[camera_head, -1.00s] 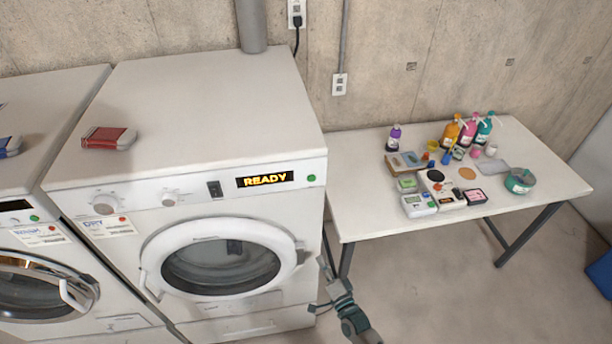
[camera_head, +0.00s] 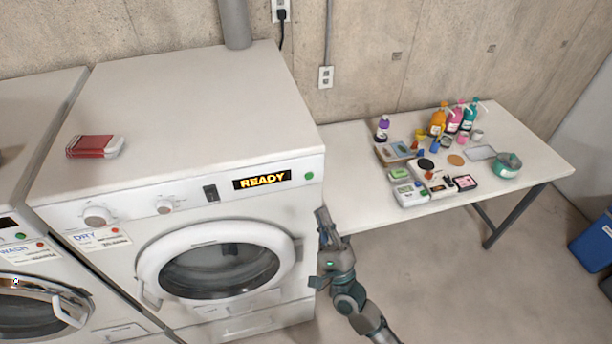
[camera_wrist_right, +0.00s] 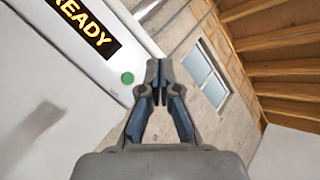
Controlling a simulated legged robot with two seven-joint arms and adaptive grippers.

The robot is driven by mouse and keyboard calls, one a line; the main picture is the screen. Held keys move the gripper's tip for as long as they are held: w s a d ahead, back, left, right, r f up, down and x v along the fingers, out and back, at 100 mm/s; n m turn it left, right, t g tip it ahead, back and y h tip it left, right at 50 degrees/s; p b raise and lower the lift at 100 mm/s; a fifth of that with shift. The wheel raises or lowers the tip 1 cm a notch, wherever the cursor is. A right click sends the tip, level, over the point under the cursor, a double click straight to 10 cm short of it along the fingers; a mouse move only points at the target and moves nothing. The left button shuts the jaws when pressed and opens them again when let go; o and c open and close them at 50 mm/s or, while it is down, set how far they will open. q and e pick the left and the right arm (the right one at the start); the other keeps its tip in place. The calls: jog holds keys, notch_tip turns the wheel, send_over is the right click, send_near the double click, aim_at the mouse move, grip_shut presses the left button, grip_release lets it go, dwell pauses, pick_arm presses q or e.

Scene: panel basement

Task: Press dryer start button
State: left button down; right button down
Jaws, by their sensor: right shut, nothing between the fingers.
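The white dryer (camera_head: 120,190) stands at centre left with its round door (camera_head: 225,262) shut. Its display (camera_head: 262,180) reads READY in yellow. The green start button (camera_head: 309,175) is right of the display, near the panel's right edge. It also shows in the right wrist view (camera_wrist_right: 127,78), left of the fingertips. My right gripper (camera_head: 322,213) is shut and empty, a little below the button and beside the dryer's right front edge, apart from the button. In the right wrist view the fingertips (camera_wrist_right: 158,68) are together. My left gripper is not in view.
A white table (camera_head: 345,180) right of the dryer holds bottles, small boxes and jars. A red and white packet (camera_head: 95,147) lies on the dryer top. A washer (camera_head: 30,270) adjoins at left. A blue bin (camera_head: 592,240) stands at far right. Floor in front of the table is clear.

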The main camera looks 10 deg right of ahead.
aim_at(309, 176)
jog(key=w+b, duration=0.1)
jog(key=w, duration=0.8)
jog(key=shift+d+f+b, duration=0.1)
jog(key=shift+d+b, duration=0.05)
jog(key=shift+b, duration=0.15)
jog(key=shift+a, duration=0.35)
jog(key=shift+d, duration=0.2)
dwell(0.4)
dwell(0.4)
jog(key=shift+w+a, duration=0.1)
jog(key=shift+w, duration=0.2)
